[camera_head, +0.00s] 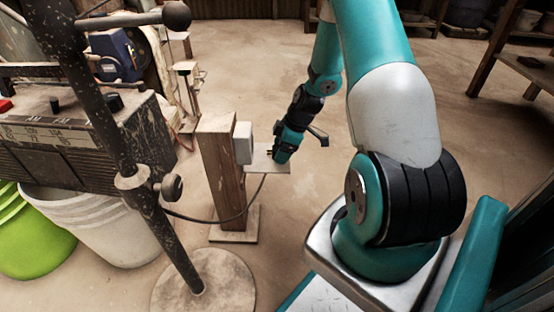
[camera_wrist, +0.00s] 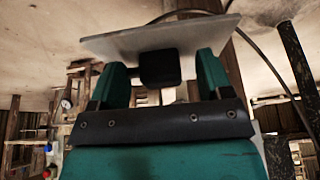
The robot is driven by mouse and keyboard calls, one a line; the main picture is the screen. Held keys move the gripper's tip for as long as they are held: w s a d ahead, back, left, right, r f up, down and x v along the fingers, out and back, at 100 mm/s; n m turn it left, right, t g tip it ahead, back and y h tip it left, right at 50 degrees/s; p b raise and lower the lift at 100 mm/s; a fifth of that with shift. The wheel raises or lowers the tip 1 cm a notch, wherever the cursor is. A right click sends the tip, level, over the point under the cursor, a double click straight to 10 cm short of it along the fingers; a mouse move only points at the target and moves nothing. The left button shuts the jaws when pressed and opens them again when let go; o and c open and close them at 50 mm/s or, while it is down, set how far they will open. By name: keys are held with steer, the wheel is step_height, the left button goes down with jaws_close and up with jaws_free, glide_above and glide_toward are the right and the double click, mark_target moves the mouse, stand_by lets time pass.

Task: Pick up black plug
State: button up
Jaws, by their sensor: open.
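The black plug (camera_wrist: 160,70) is a small dark block in the wrist view, against a pale flat plate (camera_wrist: 150,42). My gripper (camera_wrist: 161,64) has its two teal fingers apart, one on each side of the plug, with a visible gap to each. In the head view my gripper (camera_head: 275,155) is at the small pale plate (camera_head: 276,167) on the wooden post (camera_head: 222,170). The plug is mostly hidden there by the gripper. A dark cable (camera_head: 255,195) runs down from the plate area.
A white box (camera_head: 243,143) is fixed to the post beside the plate, close to my gripper. A black metal stand (camera_head: 150,210), a white bucket (camera_head: 95,225) and a green bucket (camera_head: 30,235) are at the left. Open floor (camera_head: 400,50) lies beyond.

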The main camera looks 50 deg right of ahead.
steer(key=shift+w+f, duration=0.1)
steer(key=shift+f, duration=0.05)
steer(key=shift+c, duration=0.2)
steer(key=c, duration=1)
